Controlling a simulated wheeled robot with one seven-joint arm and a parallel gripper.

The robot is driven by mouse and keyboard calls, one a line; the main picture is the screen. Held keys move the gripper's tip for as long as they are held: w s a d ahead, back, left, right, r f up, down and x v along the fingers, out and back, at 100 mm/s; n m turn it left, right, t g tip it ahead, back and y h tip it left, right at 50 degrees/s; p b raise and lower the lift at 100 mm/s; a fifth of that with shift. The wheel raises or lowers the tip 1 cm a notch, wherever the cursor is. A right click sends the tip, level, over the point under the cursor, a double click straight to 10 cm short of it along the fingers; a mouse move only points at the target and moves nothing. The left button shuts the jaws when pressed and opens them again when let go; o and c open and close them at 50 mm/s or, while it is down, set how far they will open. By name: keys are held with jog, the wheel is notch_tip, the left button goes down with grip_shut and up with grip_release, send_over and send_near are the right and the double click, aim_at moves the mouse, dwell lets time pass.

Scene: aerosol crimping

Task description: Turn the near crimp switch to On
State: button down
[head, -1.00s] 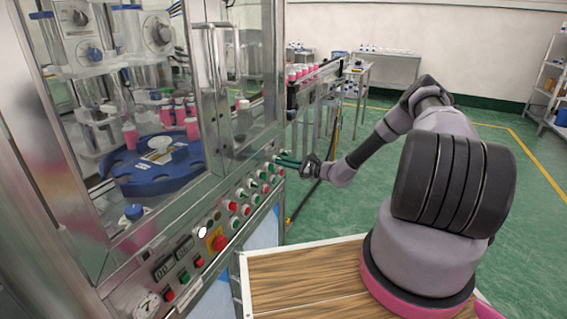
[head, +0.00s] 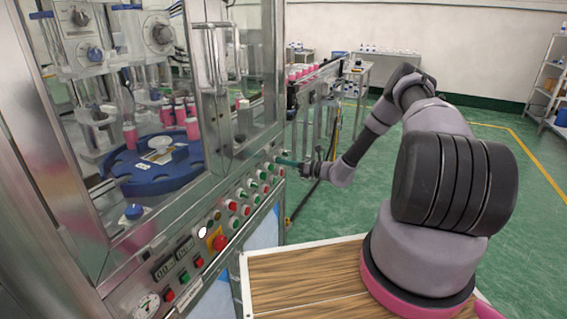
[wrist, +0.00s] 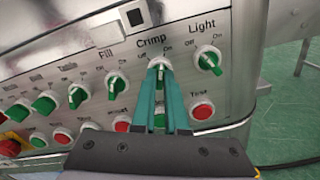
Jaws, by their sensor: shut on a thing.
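The crimp switch (wrist: 156,60) has a white collar and sits under the "Crimp" label, with "Off" at its left and "On" at its right, in the upper middle of the wrist view. My gripper (wrist: 160,72) has two teal fingers shut on its knob. The fingertips cover most of the knob, so I cannot tell which way it points. In the head view my gripper (head: 279,160) reaches the right end of the machine's control panel, and the switch there is too small to make out.
The light switch (wrist: 208,60) is close on the right and the fill switch (wrist: 116,82) on the left, both green. A red test button (wrist: 202,110) is lower right. The machine's glass guard (head: 212,90) rises behind the panel. Green floor lies open to the right.

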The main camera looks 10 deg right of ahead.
jog(key=shift+m, duration=0.8)
jog(key=c, duration=0.9)
grip_release()
jog(key=shift+c, duration=0.2)
jog(key=shift+d, duration=0.15)
jog(key=v, duration=1)
jog(key=shift+s+d, duration=0.25)
